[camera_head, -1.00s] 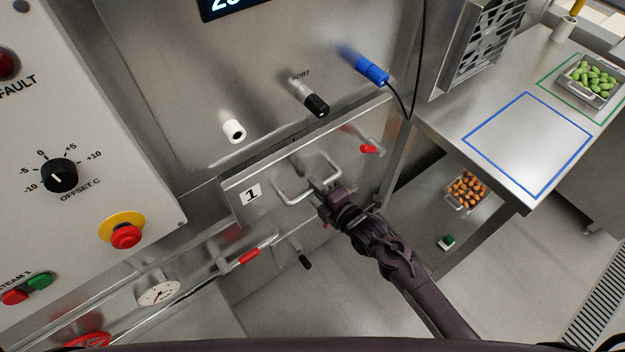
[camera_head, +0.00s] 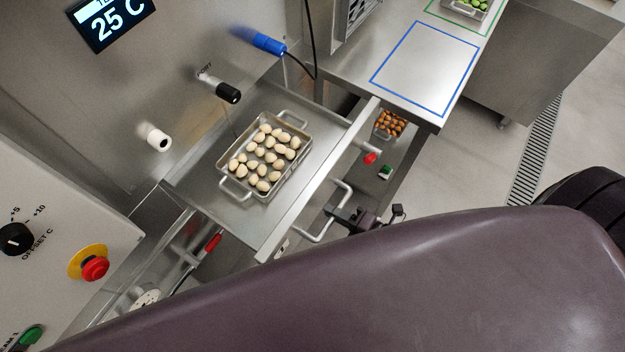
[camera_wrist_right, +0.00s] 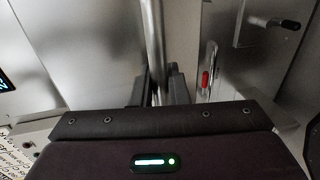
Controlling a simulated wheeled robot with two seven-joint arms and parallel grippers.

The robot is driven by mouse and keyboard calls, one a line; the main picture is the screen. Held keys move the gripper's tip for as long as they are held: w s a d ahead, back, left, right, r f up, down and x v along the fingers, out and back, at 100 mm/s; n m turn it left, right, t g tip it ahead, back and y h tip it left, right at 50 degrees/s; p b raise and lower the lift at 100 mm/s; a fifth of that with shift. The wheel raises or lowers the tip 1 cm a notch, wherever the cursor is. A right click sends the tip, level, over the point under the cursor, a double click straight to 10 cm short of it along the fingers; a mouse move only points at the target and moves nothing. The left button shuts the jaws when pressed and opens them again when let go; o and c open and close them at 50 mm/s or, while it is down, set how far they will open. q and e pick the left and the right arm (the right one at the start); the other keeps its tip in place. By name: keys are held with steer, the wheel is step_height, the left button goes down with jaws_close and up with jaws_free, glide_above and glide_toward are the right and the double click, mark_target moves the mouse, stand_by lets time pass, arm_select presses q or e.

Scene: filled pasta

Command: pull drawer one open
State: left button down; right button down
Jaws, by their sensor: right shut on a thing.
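Drawer one (camera_head: 196,174) stands pulled out from the steel machine, its top open. A metal tray (camera_head: 238,189) with two handles lies in it and holds several pale filled pasta pieces (camera_head: 266,158). The drawer's bar handle (camera_head: 314,238) is on its front. My right gripper (camera_head: 343,216) is shut on this handle. In the right wrist view the handle bar (camera_wrist_right: 153,45) runs between the two dark fingers (camera_wrist_right: 160,88). My right arm hides the lower part of the drawer front. My left gripper is not in view.
A steel table (camera_head: 357,60) with a blue outline stands at the upper right, a green-outlined area beyond it. A tray of orange-brown pieces (camera_head: 390,124) sits on a lower shelf. Red-tipped (camera_head: 370,158), black (camera_head: 229,94), white (camera_head: 158,139) and blue (camera_head: 268,43) fittings stick out nearby.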

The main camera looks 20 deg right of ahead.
steer(key=shift+f+p+v, duration=0.15)
steer(key=shift+f+v, duration=0.1)
steer(key=shift+v, duration=0.85)
steer(key=shift+f+p+v, duration=0.15)
steer(key=shift+f+v, duration=0.05)
steer(key=shift+v, duration=0.95)
steer(key=c, duration=1.5)
jaws_free()
steer(key=shift+s+d, duration=0.1)
steer(key=b+v, duration=0.1)
steer(key=v, duration=0.6)
steer(key=shift+s+d, duration=0.2)
steer(key=shift+d, duration=0.05)
